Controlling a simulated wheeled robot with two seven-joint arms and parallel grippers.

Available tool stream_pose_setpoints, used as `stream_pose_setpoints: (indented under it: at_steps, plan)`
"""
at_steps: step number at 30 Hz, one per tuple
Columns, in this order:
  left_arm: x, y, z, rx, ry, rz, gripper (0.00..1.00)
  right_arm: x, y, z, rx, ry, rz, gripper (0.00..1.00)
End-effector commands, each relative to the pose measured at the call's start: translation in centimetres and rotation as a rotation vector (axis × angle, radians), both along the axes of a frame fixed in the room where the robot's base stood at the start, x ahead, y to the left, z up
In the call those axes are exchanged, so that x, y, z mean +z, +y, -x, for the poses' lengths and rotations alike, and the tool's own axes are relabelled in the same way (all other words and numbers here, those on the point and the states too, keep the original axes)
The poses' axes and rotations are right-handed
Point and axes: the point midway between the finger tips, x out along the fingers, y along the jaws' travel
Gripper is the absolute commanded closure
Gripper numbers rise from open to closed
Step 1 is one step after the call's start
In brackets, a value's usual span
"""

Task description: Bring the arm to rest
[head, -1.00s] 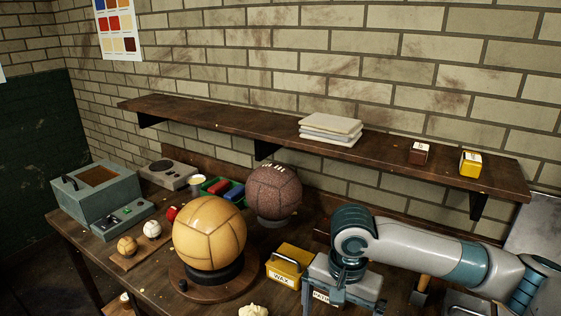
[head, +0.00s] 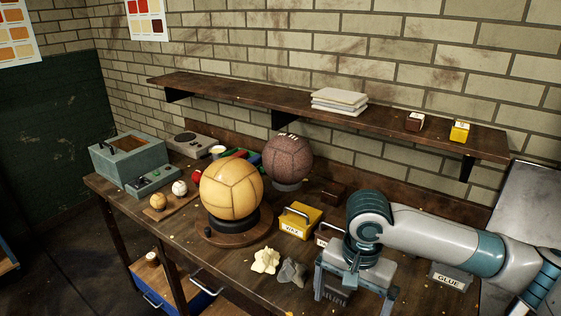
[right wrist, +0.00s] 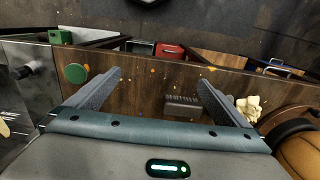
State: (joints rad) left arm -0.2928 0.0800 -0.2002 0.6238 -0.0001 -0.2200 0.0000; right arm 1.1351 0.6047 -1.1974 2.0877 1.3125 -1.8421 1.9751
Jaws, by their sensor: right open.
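My right arm comes in from the right of the head view. Its gripper (head: 352,291) points down over the front right part of the workbench (head: 205,265). In the right wrist view the two fingers of the gripper (right wrist: 160,92) are spread wide with nothing between them. A grey comb-like block (right wrist: 183,104) lies on the wood beyond the fingers. My left gripper is not in either view.
A tan ball (head: 231,188) sits on a round stand left of my arm, with a brown ball (head: 288,157) behind it. A yellow wax box (head: 299,221), pale cloth (head: 265,260) and grey cloth (head: 292,271) lie near the gripper. A wall shelf (head: 240,100) runs behind.

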Motion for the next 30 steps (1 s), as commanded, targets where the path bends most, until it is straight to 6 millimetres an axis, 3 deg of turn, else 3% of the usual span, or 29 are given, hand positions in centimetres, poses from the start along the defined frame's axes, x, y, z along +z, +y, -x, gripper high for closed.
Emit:
stream_pose_setpoints:
  at_steps: [10,17,30]
  plan:
    - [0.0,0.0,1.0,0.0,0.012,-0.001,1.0,-1.2,1.3,0.5,0.065,-0.008,-0.037,0.0]
    - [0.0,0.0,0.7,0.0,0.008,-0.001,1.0,-2.5,2.8,1.2,0.144,-0.024,-0.084,0.0]
    - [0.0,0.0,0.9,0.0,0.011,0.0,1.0,-7.0,8.2,4.2,0.408,-0.128,-0.273,0.0]
